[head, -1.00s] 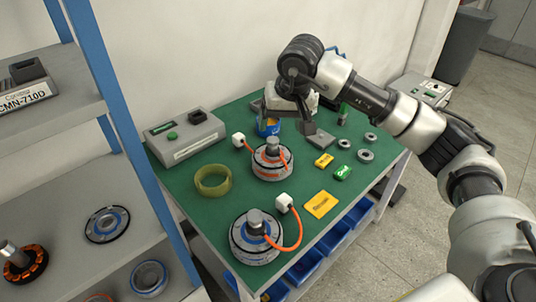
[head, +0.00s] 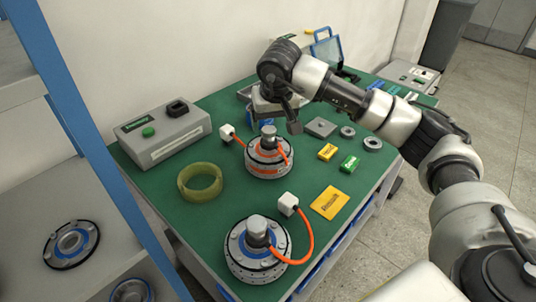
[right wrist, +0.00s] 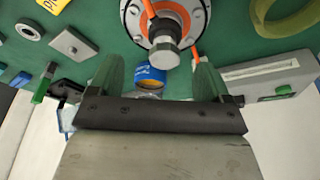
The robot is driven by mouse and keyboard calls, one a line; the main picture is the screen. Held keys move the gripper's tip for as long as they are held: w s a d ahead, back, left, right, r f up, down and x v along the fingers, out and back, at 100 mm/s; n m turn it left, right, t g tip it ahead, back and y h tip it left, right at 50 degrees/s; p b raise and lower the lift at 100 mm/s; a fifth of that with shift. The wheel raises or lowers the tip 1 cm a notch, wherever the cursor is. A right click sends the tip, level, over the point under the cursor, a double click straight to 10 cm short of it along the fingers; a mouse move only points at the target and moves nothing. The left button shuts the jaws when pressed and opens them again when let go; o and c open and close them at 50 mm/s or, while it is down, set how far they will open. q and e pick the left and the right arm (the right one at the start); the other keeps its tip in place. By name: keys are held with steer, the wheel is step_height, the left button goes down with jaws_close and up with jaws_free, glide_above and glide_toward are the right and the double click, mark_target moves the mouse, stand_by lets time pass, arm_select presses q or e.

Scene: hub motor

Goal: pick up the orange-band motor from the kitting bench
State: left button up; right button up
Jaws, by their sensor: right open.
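The orange-band motor (head: 267,156) stands upright on the green kitting bench (head: 215,225), with a metal shaft hub on top and an orange cable to a white connector (head: 226,132). It also shows at the top of the right wrist view (right wrist: 165,25), beyond the fingertips. My right gripper (head: 273,122) is open and empty, just behind and above this motor; its two fingers are spread in the right wrist view (right wrist: 155,78). A blue-band motor (head: 257,247) stands nearer the front with its own orange cable and white connector. My left gripper is not in view.
A grey box with a green button (head: 172,135) and a yellow-green ring (head: 200,182) lie left of the motor. Yellow and green blocks (head: 349,163), a yellow card (head: 329,203) and metal rings (head: 373,144) lie right. A blue-posted shelf (head: 105,185) stands left.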

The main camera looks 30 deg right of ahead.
mark_target(269, 130)
steer(key=shift+a+x, duration=0.1)
steer(key=shift+x, duration=1.7)
steer(key=shift+a+x, duration=0.15)
steer(key=shift+x, duration=1.65)
steer(key=shift+w+r, duration=0.1)
jaws_close()
steer(key=shift+w+r, duration=0.1)
steer(key=shift+w, duration=0.05)
